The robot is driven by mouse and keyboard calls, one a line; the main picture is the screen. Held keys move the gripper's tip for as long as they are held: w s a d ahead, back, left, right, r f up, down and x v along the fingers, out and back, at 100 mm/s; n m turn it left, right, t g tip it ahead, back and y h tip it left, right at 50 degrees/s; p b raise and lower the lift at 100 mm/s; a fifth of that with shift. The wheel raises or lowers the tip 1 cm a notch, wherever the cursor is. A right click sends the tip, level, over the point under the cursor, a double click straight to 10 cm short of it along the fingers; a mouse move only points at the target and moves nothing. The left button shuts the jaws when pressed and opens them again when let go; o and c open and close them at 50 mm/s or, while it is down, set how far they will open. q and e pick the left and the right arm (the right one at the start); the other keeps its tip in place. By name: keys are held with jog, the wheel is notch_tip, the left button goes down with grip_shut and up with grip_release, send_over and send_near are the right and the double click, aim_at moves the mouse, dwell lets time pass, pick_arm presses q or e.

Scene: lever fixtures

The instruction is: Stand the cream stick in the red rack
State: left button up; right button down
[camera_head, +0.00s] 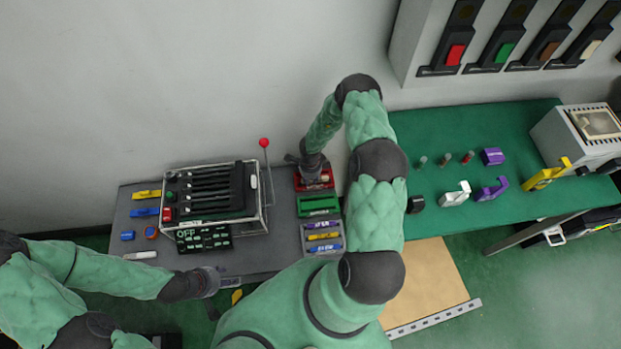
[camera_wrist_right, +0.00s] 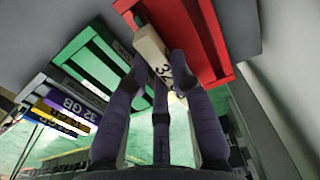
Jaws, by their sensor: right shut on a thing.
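The cream stick (camera_wrist_right: 152,48), with dark lettering on its side, is between the fingers of my right gripper (camera_wrist_right: 160,78), which is shut on it.
A green rack (camera_head: 318,205) is in front of the red rack, then a grey tray (camera_head: 340,243) of coloured sticks. A lever box (camera_head: 212,192) with a red-knobbed lever (camera_head: 264,143) is to the left. A green table (camera_head: 440,140) is to the right.

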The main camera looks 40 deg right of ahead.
jog(key=shift+f+b, duration=0.4)
jog(key=shift+f, duration=0.55)
jog(key=c, duration=1)
grip_release()
notch_tip(320, 180, up, 12)
